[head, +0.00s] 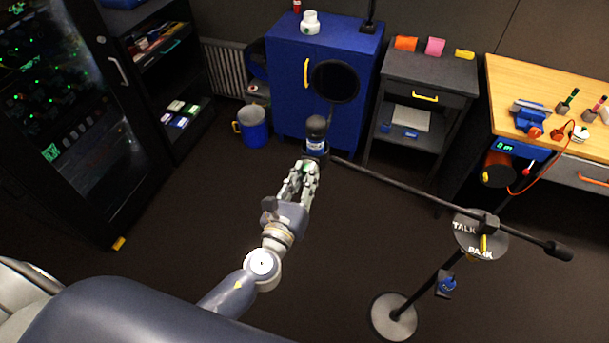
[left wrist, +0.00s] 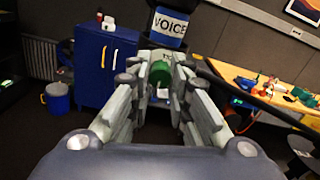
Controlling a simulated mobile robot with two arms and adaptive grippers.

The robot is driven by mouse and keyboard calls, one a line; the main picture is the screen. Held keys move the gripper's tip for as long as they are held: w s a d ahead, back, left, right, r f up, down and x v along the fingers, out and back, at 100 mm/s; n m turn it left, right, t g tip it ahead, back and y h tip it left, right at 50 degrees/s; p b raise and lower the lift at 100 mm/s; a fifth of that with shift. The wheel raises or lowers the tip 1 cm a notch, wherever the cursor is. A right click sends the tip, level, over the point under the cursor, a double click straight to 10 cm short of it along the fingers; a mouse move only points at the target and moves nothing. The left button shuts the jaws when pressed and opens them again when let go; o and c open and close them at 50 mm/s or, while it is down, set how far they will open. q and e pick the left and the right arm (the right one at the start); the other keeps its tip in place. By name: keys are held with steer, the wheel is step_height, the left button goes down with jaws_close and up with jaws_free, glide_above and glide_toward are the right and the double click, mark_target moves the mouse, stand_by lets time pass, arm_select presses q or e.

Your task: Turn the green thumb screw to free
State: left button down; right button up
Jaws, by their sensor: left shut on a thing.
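The green thumb screw (left wrist: 160,72) sits between the fingers of my left gripper (left wrist: 160,80), just below the microphone (left wrist: 167,28) with the blue VOICE band. In the head view my left gripper (head: 305,172) reaches up to the microphone mount at the left end of the boom, and only a little green shows between the fingers. The gripper is shut on the screw. The fingers hide much of the screw and its mount. My right gripper is in neither view.
The black boom (head: 420,189) runs right to a stand with a round base (head: 381,321) and a TALK/PARK disc (head: 466,240). A round black pop filter (head: 335,82) stands behind the microphone. Open floor lies around my arm.

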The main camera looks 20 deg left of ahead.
arm_select(q)
steer(key=shift+f, duration=0.2)
steer(key=c, duration=1.5)
jaws_free()
steer(key=shift+o, duration=0.2)
steer(key=s, duration=1.2)
steer(key=shift+a, duration=0.2)
